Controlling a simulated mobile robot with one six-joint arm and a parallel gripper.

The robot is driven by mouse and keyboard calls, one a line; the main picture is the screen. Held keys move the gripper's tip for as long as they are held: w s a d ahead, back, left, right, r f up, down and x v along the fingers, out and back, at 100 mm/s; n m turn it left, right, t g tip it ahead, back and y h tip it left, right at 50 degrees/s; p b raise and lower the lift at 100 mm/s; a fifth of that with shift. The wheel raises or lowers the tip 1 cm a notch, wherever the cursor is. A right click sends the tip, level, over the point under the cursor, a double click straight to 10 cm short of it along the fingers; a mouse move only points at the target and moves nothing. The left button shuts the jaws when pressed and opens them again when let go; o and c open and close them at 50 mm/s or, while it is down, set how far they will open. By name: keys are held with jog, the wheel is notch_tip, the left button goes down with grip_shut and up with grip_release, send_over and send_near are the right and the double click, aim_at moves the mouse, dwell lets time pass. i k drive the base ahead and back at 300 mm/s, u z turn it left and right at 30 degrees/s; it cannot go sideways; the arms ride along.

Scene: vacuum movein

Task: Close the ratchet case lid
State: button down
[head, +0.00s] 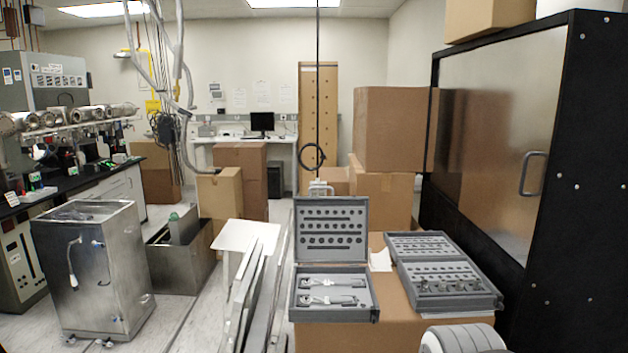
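A grey case (334,312) stands open on a cardboard box at the lower middle. Its lid (331,230) stands upright at the back, with rows of dark round sockets on its inner face. Two long silvery tools that look like ratchets (333,290) lie in its base. To its right, a second grey case (446,303) lies turned at an angle. It is open too, with its lid (422,246) folded back nearly flat and socket-like pieces in both halves. A pale ribbed rounded part (461,339) at the bottom edge may be my arm. My gripper is not in view.
The cardboard box (400,332) bears both cases, with a little bare top between them. A tall black cabinet (590,200) stands close on the right. Stacked boxes (390,130) rise behind. Metal panels (250,300) lean at the left, and a steel cart (92,270) stands further left.

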aim_at(328, 230)
jog(key=i, duration=0.9)
